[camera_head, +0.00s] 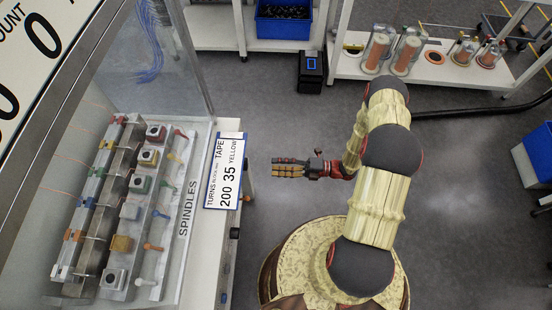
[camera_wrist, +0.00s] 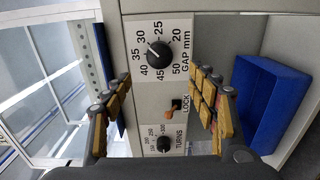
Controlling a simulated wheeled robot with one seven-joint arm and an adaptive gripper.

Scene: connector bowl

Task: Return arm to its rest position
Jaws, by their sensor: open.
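My gripper (camera_head: 276,167) is at the end of my arm in the head view. It points left towards the workbench, and a strip of floor shows between it and the bench edge. In the wrist view my gripper (camera_wrist: 162,78) has its two yellow-padded fingers spread apart, with nothing between them. Beyond the fingers is a control panel (camera_wrist: 135,82). It carries a GAP mm dial (camera_wrist: 159,52), an orange LOCK switch (camera_wrist: 172,110) and a TURNS dial (camera_wrist: 164,145). I see no contact with the panel.
The workbench (camera_head: 215,250) at left bears a row of coloured spindles and a label card (camera_head: 225,172) by its edge. A black box (camera_head: 311,72) stands on the floor behind. A shelf (camera_head: 345,66) holds spools. A blue bin (camera_wrist: 268,103) is right of the panel. Floor around my gripper is clear.

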